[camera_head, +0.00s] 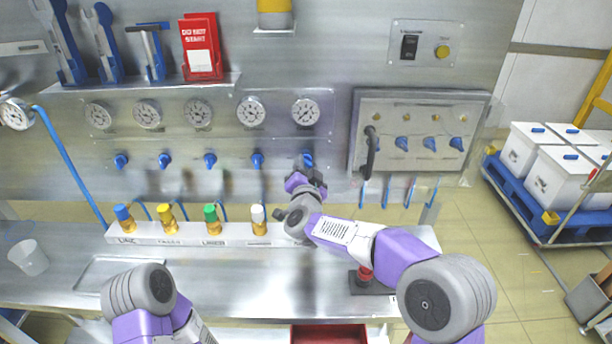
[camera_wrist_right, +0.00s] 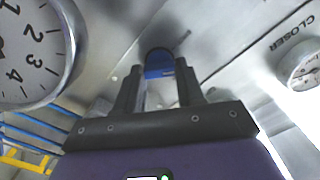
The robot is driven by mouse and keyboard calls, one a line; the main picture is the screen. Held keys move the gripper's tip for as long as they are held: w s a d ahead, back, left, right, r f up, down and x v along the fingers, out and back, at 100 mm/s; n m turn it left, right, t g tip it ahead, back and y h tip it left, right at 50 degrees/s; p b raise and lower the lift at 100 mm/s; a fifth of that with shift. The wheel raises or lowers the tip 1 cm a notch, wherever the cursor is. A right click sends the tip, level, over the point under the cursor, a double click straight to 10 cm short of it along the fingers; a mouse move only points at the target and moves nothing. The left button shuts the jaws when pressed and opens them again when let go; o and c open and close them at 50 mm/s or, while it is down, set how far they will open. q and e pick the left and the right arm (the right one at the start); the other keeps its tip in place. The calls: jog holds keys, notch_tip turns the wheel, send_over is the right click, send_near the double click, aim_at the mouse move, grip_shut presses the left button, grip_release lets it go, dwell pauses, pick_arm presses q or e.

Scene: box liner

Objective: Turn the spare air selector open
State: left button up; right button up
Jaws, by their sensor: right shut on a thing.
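A row of blue knobs is on the steel panel below the gauges. The rightmost one, a blue knob (camera_head: 308,159), sits under the far-right gauge. My right gripper (camera_head: 307,174) reaches up to it from below, partly covering it. In the right wrist view my right gripper (camera_wrist_right: 162,84) has its two dark fingers on either side of the blue knob (camera_wrist_right: 160,64), shut on it. I cannot read a label naming the spare air selector. My left arm shows at the lower left, but its gripper is out of view.
Gauges (camera_head: 251,111) line the panel above the knobs. Coloured valves (camera_head: 210,216) stand on a white ledge below. A framed panel (camera_head: 420,105) with a black handle is close to the right. A red bin (camera_head: 329,334) is at the bottom.

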jog(key=m+b, duration=0.4)
jog(key=m, duration=0.1)
jog(key=shift+f+m, duration=0.2)
jog(key=shift+m, duration=0.1)
jog(key=shift+r+m+b, duration=0.1)
jog(key=shift+m+b, duration=1.35)
jog(key=shift+m, duration=0.85)
jog(key=o, duration=1)
jog(key=shift+o, duration=0.2)
jog(key=shift+s, duration=0.15)
jog(key=s, duration=0.7)
jog(key=shift+s, duration=0.2)
